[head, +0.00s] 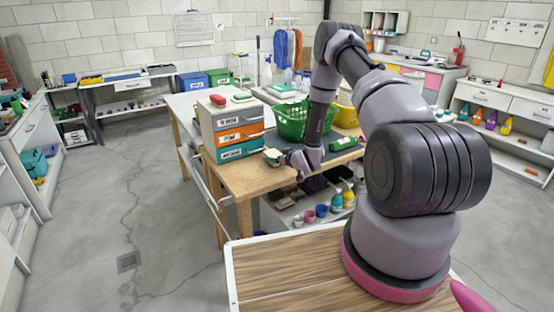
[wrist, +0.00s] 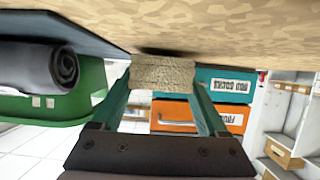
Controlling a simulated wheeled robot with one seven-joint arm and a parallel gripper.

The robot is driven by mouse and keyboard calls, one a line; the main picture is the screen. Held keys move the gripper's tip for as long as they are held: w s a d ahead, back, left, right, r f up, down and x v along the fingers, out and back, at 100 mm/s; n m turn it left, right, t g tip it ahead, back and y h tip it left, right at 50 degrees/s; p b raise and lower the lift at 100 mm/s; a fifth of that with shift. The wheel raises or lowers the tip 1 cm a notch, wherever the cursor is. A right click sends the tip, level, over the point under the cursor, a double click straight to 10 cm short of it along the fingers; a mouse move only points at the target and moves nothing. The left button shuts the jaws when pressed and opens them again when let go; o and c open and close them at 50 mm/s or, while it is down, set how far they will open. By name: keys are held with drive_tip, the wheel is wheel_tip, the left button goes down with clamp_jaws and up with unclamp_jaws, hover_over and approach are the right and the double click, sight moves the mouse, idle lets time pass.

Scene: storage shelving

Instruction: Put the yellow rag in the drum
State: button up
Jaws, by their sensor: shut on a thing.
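My gripper (head: 272,157) is at the front edge of the wooden workbench, just right of a small drawer unit. Its green fingers are closed on a small, tan-yellow, rough-textured piece, which I take to be the yellow rag (wrist: 163,73). In the wrist view the rag sits between the fingertips, close to the bench top (wrist: 215,28); I cannot tell if it touches it. In the head view the rag is small and partly hidden by the gripper. I cannot make out a drum for certain in either view.
The drawer unit (head: 234,128) with grey, orange and teal drawers stands left of my gripper. A green basket (head: 291,121) and a yellow container (head: 345,115) stand behind it. Bottles and cups fill the shelf below. Open floor (head: 100,190) lies to the left.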

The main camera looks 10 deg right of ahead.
drive_tip(key=shift+f, duration=0.25)
drive_tip(key=shift+f, duration=0.1)
drive_tip(key=o, duration=1.4)
